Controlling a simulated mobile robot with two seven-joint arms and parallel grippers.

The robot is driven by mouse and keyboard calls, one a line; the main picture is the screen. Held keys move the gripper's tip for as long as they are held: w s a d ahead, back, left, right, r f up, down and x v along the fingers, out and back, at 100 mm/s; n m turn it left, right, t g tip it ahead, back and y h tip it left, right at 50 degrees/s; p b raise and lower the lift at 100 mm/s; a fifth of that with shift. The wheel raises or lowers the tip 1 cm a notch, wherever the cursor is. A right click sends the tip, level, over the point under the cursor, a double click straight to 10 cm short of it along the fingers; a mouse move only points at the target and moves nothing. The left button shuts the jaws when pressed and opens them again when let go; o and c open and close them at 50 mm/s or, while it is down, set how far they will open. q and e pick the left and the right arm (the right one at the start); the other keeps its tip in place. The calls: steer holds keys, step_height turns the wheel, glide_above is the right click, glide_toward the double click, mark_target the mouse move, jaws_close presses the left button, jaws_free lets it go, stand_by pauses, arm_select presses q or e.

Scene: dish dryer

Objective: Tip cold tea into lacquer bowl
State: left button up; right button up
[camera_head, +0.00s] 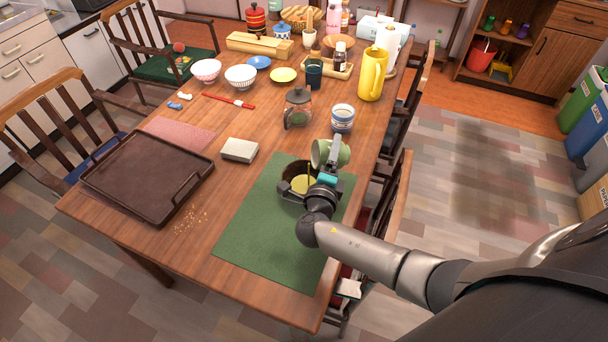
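A green cup (341,154) is tipped on its side above the green mat (262,240), its mouth turned to the left. My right gripper (332,158) comes in from the lower right and is shut on the cup. A dark lacquer bowl (287,177) stands on the mat just below and left of the cup, partly hidden by my gripper. A thin yellowish stream (309,170) runs from the cup's mouth down into the bowl. Yellowish liquid (302,185) shows inside the bowl. My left gripper is out of view.
A blue-and-white cup (342,118) and a glass teapot (298,108) stand behind the bowl. A grey box (239,150) and a brown tray (120,172) lie to the left. Crumbs (191,219) are near the tray. The mat's front is clear.

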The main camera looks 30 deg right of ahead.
mark_target(316, 143)
steer(key=shift+w+a+r, duration=0.1)
steer(key=shift+a+r, duration=0.05)
steer(key=shift+a, duration=0.15)
steer(key=shift+a+f+n+h, duration=0.2)
steer(key=shift+f+n+h, duration=0.25)
steer(key=shift+n, duration=0.45)
stand_by(0.6)
steer(key=shift+w+a+r+n+t+p, duration=0.15)
steer(key=shift+a+r+n+t+p, duration=0.2)
steer(key=shift+n, duration=0.5)
steer(key=shift+w+a+r+n+t+p, duration=0.1)
steer(key=shift+a+r+n+t+p, duration=0.25)
steer(key=shift+n, duration=0.5)
stand_by(1.0)
steer(key=shift+w+a+r+n+t, duration=0.1)
steer(key=shift+a+n+t, duration=0.2)
steer(key=shift+n, duration=0.55)
steer(key=shift+w+a+r+n+t, duration=0.1)
steer(key=shift+a+n+t, duration=0.1)
steer(key=shift+n+t, duration=0.45)
steer(key=shift+w+a+n+t, duration=0.15)
steer(key=shift+a+n, duration=0.1)
steer(key=shift+n, duration=0.75)
stand_by(1.0)
